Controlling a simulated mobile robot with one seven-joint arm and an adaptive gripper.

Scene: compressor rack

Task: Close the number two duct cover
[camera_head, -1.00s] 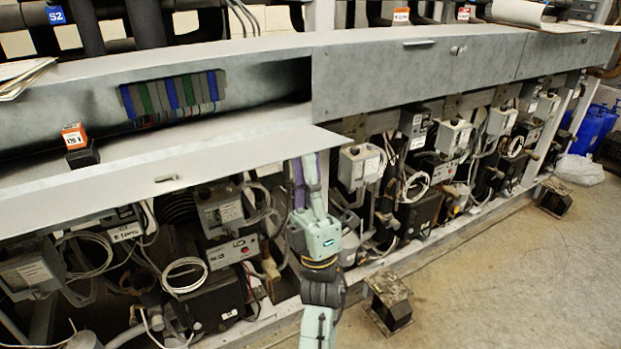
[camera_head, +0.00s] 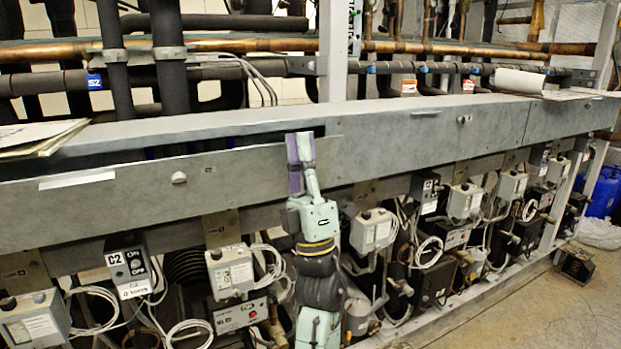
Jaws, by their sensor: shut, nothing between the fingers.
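The duct cover (camera_head: 120,200) is a long grey metal panel on the left part of the duct, with a small knob (camera_head: 179,178) and a pale strip. It stands almost upright against the duct front. A narrow dark gap shows between its top edge and the duct's top plate (camera_head: 200,126), with bits of blue inside. My gripper (camera_head: 299,150), pale green with purple finger pads, is shut and empty. It points upward in front of the cover's right end and seems to touch it; exact contact cannot be told. My arm hides part of the equipment below.
A neighbouring grey cover (camera_head: 430,135) lies flush to the right. Papers (camera_head: 40,136) lie on the duct's top at left. Control boxes (camera_head: 230,270) and cables crowd the space below. Pipes (camera_head: 420,47) run behind. Open floor (camera_head: 510,310) lies at lower right.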

